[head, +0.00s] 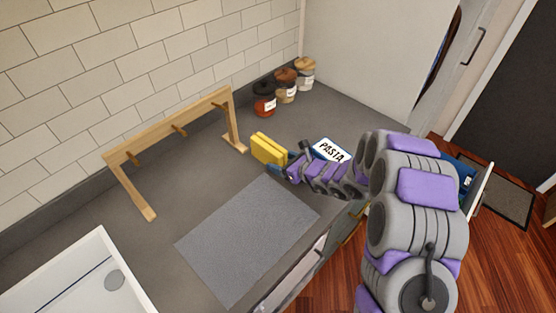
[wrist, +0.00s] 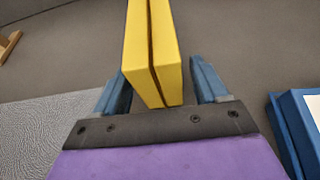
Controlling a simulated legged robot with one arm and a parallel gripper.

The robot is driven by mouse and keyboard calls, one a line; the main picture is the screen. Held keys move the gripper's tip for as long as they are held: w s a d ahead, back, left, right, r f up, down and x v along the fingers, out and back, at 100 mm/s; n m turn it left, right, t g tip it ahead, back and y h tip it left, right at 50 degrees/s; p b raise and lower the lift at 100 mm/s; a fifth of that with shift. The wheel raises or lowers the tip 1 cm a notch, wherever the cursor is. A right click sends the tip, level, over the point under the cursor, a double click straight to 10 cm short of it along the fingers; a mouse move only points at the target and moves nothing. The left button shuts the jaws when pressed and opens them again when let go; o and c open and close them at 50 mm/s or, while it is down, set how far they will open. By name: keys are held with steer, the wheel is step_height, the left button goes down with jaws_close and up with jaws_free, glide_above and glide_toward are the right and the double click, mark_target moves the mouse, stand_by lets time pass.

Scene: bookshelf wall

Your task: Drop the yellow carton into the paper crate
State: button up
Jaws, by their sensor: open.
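The yellow carton (head: 268,150) stands on the grey counter, just beyond my gripper (head: 287,163). In the wrist view the carton (wrist: 152,50) shows a dark groove down its face. It rises between the two blue fingers of my gripper (wrist: 160,82). The fingers are open, with a visible gap on the right; the left finger is very near the carton, and I cannot tell if it touches. No paper crate can be made out for certain. A blue and white container (head: 484,190) is partly hidden behind my arm at the right, and I cannot tell if it is the crate.
A wooden peg rack (head: 170,128) stands to the left, with a grey mat (head: 247,240) in front. Several lidded jars (head: 285,87) stand at the back. A white sink (head: 75,285) is at lower left.

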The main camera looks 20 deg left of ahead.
steer(key=p+v, duration=0.1)
steer(key=v, duration=0.9)
steer(key=shift+s+d+r, duration=0.1)
steer(key=shift+d, duration=0.15)
steer(key=s+a+r+n+g+y, duration=0.15)
steer(key=s+r+n+g, duration=0.25)
steer(key=s+r+n, duration=0.6)
steer(key=s+d+r+n+g+h, duration=0.2)
steer(key=s+d, duration=0.4)
steer(key=s, duration=0.3)
steer(key=s+d+r+n+g+h, duration=0.2)
steer(key=s+d+n+h, duration=0.3)
steer(key=s, duration=0.5)
steer(key=d+r+n, duration=0.1)
steer(key=n, duration=0.1)
steer(key=shift+s+d+r+n, duration=0.2)
steer(key=shift+d+n, duration=0.1)
steer(key=shift+d, duration=0.1)
steer(key=shift+o, duration=0.3)
steer(key=s+d+n+h, duration=0.1)
steer(key=s+d+h, duration=0.2)
steer(key=d, duration=0.5)
steer(key=s+d+n+t+h, duration=0.1)
steer(key=s+d+h, duration=0.3)
steer(key=d, duration=0.4)
steer(key=shift+s+r+n, duration=0.15)
steer(key=shift+r+n, duration=0.25)
steer(key=shift+n, duration=0.1)
